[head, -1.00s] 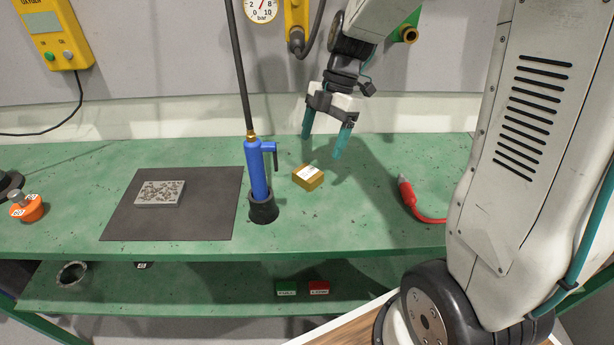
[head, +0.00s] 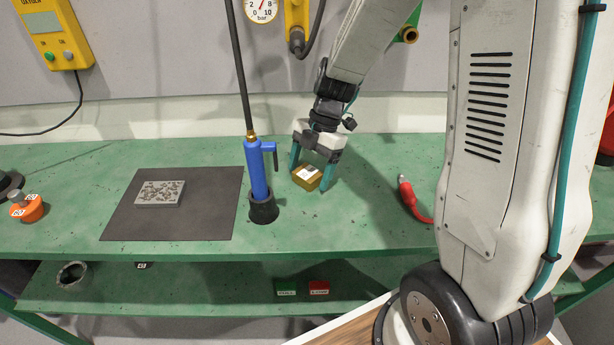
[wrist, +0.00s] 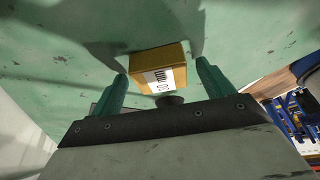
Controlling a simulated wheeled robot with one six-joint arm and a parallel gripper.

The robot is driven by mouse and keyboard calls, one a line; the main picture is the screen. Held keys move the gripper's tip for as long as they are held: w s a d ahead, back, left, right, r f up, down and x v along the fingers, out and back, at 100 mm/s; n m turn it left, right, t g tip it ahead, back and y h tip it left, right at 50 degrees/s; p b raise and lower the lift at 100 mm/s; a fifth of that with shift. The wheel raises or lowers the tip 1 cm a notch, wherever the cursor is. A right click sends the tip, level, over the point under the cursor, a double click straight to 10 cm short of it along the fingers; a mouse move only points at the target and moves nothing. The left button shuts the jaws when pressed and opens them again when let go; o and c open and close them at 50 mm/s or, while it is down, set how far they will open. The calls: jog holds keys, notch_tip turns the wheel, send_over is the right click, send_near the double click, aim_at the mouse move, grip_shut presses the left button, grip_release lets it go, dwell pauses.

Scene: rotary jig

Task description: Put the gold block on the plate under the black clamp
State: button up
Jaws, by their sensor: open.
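The gold block (head: 308,178) lies on the green bench, to the right of the blue torch-like tool. It has a white label on top and also shows in the wrist view (wrist: 155,70). My gripper (head: 310,181) is open, pointing down, with one teal finger on each side of the block. In the wrist view the block sits between and just beyond the fingertips (wrist: 160,75), with gaps at both sides. No plate under a black clamp can be made out clearly; a dark round part (head: 8,184) is cut off at the left edge.
A blue tool (head: 258,170) stands in a black holder close to the left of my gripper. A dark mat (head: 125,222) carries a speckled grey plate (head: 160,193). An orange knob (head: 27,208) is at far left. A red-handled cable (head: 408,196) lies at right.

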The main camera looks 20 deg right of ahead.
jog(key=shift+r, duration=0.1)
grip_shut()
